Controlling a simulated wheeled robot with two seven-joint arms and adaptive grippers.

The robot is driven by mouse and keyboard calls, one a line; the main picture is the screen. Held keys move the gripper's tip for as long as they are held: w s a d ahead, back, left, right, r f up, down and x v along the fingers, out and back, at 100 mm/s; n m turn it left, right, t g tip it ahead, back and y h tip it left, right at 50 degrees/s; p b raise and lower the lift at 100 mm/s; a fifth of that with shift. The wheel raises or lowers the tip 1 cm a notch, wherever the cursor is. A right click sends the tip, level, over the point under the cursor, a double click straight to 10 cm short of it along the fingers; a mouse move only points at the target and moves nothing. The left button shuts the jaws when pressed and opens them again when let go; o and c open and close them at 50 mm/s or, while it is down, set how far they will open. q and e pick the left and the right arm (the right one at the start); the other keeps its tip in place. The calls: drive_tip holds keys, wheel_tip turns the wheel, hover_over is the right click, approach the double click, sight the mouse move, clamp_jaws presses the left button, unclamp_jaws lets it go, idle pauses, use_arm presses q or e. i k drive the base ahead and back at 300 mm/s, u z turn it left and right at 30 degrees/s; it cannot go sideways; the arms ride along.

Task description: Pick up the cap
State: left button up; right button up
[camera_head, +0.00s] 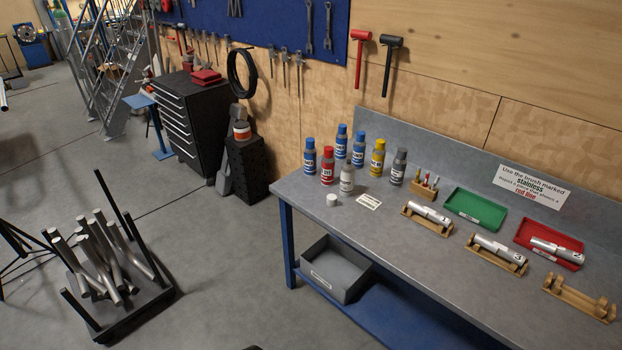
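A small white cap (332,200) stands on the grey top of the workbench (299,196), near its left end. Neither of my grippers can be made out in this view.
Several spray bottles, including a red one (327,168) and a yellow one (377,159), stand behind the cap. A small white card (369,202) lies to its right. Farther right are wooden cradles with metal tubes, a green tray (476,208) and a red tray (532,233).

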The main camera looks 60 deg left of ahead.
sight(332, 198)
drive_tip(key=u, duration=1.7)
